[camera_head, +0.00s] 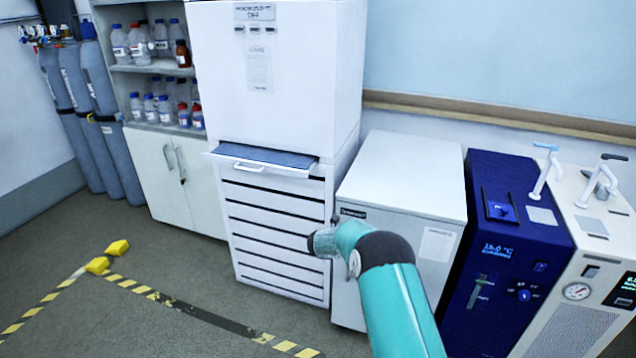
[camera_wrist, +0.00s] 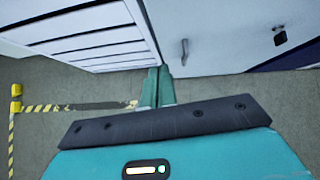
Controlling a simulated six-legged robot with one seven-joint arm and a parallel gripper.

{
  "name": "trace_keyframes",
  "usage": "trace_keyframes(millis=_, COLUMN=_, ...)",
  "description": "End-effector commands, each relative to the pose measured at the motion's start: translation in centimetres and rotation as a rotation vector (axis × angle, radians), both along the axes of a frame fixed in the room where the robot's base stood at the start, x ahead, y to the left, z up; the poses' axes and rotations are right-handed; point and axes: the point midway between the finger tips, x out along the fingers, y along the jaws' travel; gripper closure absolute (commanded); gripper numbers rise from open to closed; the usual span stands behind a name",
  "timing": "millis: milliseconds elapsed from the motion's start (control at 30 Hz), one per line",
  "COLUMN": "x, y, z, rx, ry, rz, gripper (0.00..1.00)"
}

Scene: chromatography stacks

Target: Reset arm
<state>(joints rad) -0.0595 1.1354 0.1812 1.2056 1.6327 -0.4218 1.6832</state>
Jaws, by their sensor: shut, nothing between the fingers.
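My gripper (camera_wrist: 157,88) shows in the wrist view as two green fingers side by side, shut with nothing between them. They point toward the lower front of the white units, over the grey floor. In the head view my teal arm (camera_head: 400,300) rises from the bottom edge and bends left in front of the low white unit; the fingers cannot be made out there. The tall white drawer cabinet (camera_head: 278,228) stands left of the arm, its top drawer (camera_head: 262,158) pulled out.
The low white unit (camera_head: 405,172), a dark blue chiller (camera_head: 512,250) and a beige instrument (camera_head: 570,330) stand along the wall at right. Bottle shelves (camera_head: 150,68) and grey gas cylinders (camera_head: 95,120) are at left.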

Motion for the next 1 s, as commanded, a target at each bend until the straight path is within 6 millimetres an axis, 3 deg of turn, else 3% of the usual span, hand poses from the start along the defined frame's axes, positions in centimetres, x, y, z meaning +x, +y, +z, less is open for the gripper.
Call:
trace_keyframes(millis=167, x=0.6, y=0.6, z=4.3, rx=-0.056, ry=-0.033, rz=0.113, gripper=1.0)
trace_keyframes(millis=300, x=0.5, y=1.6, z=11.4, rx=-0.183, ry=-0.084, rz=0.337, gripper=1.0)
trace_keyframes(millis=467, x=-1.2, y=2.9, z=19.4, rx=-0.37, ry=-0.132, rz=0.616, gripper=1.0)
trace_keyframes(millis=700, x=-6.8, y=4.1, z=29.1, rx=-0.68, ry=-0.179, rz=1.006, gripper=1.0)
trace_keyframes(millis=867, x=-11.9, y=4.3, z=34.0, rx=-0.899, ry=-0.187, rz=1.249, gripper=1.0)
trace_keyframes(millis=1000, x=-17.2, y=4.0, z=37.0, rx=-1.09, ry=-0.176, rz=1.455, gripper=1.0)
